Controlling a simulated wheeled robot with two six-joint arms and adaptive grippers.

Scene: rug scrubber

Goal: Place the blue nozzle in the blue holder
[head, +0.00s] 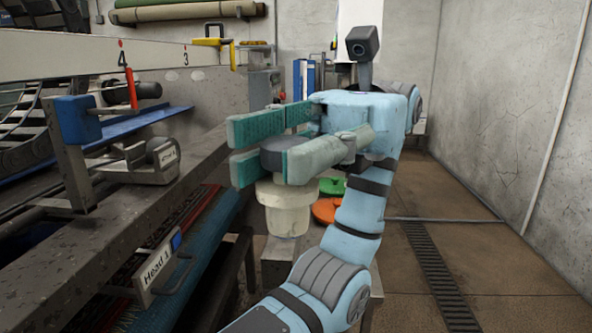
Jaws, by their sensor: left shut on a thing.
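My left gripper (262,150), with pale blue arm and teal-lined fingers, is shut on a cream cylindrical part (286,205) with a dark grey top. A thin bluish edge shows at its lower end; it seems to be the nozzle, but little blue is visible. It hangs upright in the air, right of the machine's beam and apart from it. A metal bracket labelled Head 1 (160,268) with a small blue tag is on the beam's side. I cannot tell whether this is the blue holder. My right gripper is not in view.
The grey machine beam (150,225) runs along the left, with a blue block (76,120) and another metal bracket (140,165) on it. Green (333,187) and orange (326,211) round things lie behind the held part. The floor on the right is clear, with a drain grate (440,285).

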